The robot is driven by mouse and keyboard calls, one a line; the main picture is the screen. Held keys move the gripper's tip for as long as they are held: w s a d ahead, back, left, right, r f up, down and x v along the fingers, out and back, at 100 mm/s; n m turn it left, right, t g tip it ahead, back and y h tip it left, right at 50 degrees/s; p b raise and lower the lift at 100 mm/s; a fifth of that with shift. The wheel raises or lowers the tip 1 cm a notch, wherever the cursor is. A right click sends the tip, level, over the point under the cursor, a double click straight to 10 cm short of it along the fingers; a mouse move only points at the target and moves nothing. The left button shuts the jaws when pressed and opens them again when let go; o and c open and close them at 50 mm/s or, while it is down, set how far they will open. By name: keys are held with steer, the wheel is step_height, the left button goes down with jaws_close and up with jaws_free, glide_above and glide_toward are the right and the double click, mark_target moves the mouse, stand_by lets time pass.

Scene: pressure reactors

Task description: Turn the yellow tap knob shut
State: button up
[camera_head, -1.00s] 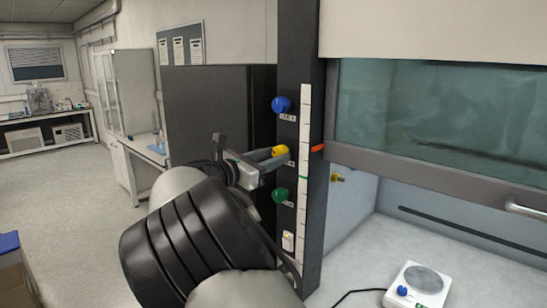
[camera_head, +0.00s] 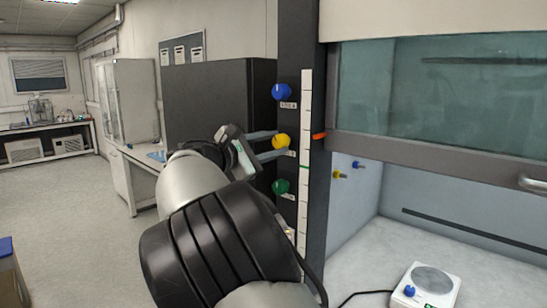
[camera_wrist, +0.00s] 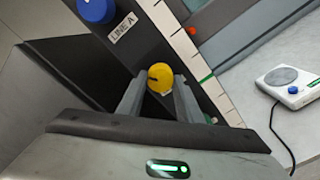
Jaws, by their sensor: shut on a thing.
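The yellow tap knob (camera_head: 281,141) sits on the dark vertical post, between the blue knob above and the green knob below. It also shows in the wrist view (camera_wrist: 160,77), with a dark mark on its left side. My gripper (camera_head: 272,144) reaches it from the left, with one finger above and one below the knob. In the wrist view my gripper (camera_wrist: 158,90) has its fingers on both sides of the knob, shut on it. The knob's stem is hidden.
The blue knob (camera_head: 282,92) and green knob (camera_head: 281,187) are close above and below on the post. A white scale strip (camera_head: 304,200) runs beside them. An orange piece (camera_head: 319,136) sticks out to the right. A hotplate (camera_head: 427,285) stands in the fume hood.

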steer(key=m+b, duration=0.3)
steer(key=shift+f, duration=0.25)
steer(key=shift+a+r+m+b, duration=0.1)
steer(key=shift+r+m+b, duration=0.1)
steer(key=shift+m+b, duration=1.1)
steer(key=shift+m, duration=0.4)
steer(key=o, duration=1)
steer(key=shift+r, duration=0.1)
steer(key=shift+o, duration=0.2)
steer(key=v, duration=1.7)
steer(key=shift+s+a, duration=0.15)
